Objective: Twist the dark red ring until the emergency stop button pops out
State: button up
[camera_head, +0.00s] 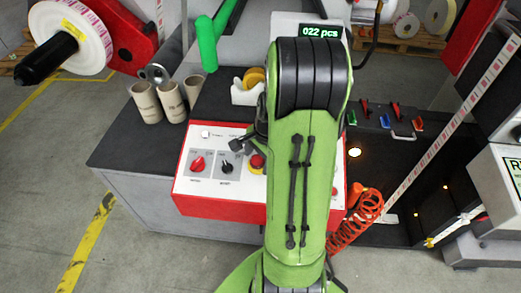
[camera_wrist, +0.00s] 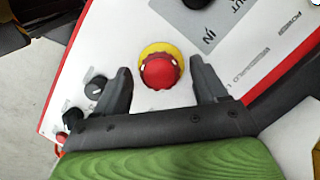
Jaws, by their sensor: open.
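The emergency stop button is a red mushroom head (camera_wrist: 160,67) with a dark red scalloped ring (camera_wrist: 158,80) on a yellow round base (camera_wrist: 149,49), in the middle of the wrist view. In the head view the button (camera_head: 257,161) shows on the white panel, just left of my green arm. My gripper (camera_wrist: 163,82) is open, one black finger on each side of the button, with gaps between the fingers and the button. Whether the fingertips are level with the ring cannot be told. In the head view my arm hides most of my gripper.
The red-edged control panel (camera_head: 190,205) also carries a red knob (camera_head: 197,164) and a black knob (camera_head: 227,167). Cardboard cores (camera_head: 146,102) and a tape dispenser (camera_head: 245,94) stand behind. An orange coiled hose (camera_head: 357,215) hangs to the right.

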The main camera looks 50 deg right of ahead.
notch_tip(320, 180, up, 15)
jog(key=s+p, duration=0.2)
jog(key=p, duration=0.2)
jog(key=shift+s+d, duration=0.4)
jog(key=shift+d, duration=0.05)
jog(key=a+r+n+t, duration=0.1)
jog(key=a+r+n, duration=0.5)
jog(key=a, duration=0.5)
jog(key=s+a+n+t, duration=0.2)
jog(key=s+a+n, duration=0.6)
jog(key=a+n, duration=0.3)
jog(key=shift+s+r+n+t+h, duration=0.25)
jog(key=shift+n+t+h, duration=0.05)
jog(key=shift+n, duration=0.5)
jog(key=shift+d, duration=0.1)
